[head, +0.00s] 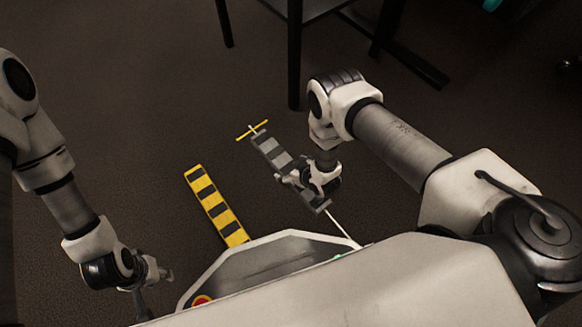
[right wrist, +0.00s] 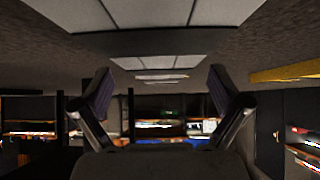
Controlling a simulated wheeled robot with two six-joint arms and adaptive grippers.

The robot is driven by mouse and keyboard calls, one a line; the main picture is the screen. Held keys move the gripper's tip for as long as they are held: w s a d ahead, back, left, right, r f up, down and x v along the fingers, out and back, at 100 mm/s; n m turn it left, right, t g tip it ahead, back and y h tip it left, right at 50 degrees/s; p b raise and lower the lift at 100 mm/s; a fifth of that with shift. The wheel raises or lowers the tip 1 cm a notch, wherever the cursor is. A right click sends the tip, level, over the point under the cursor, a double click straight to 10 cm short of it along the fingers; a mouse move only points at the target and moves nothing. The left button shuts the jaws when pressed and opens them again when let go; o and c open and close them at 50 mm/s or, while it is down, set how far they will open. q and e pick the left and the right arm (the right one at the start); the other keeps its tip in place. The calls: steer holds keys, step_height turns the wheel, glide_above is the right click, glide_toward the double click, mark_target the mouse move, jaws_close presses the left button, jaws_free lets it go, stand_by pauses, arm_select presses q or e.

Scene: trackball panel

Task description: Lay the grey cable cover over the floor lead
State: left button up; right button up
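The grey cable cover (head: 278,157), with light and dark grey bands, lies on the floor in the head view. The white floor lead (head: 342,226) comes out from its near end, and a short piece shows at its far end; the cover lies along the lead's line. My right gripper (head: 299,188) is low at the near half of the cover and hides part of it. In the right wrist view its fingers (right wrist: 160,100) stand apart with nothing between them, and the cover's pale panels (right wrist: 145,15) fill the top. My left gripper (head: 157,293) is open and empty at lower left.
A yellow and black striped strip (head: 213,203) lies on the floor left of the grey cover. A thin yellow bar (head: 252,130) crosses the cover's far end. Dark furniture legs (head: 295,65) stand behind. The floor at left is clear.

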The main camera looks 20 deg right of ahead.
steer(key=v, duration=1.2)
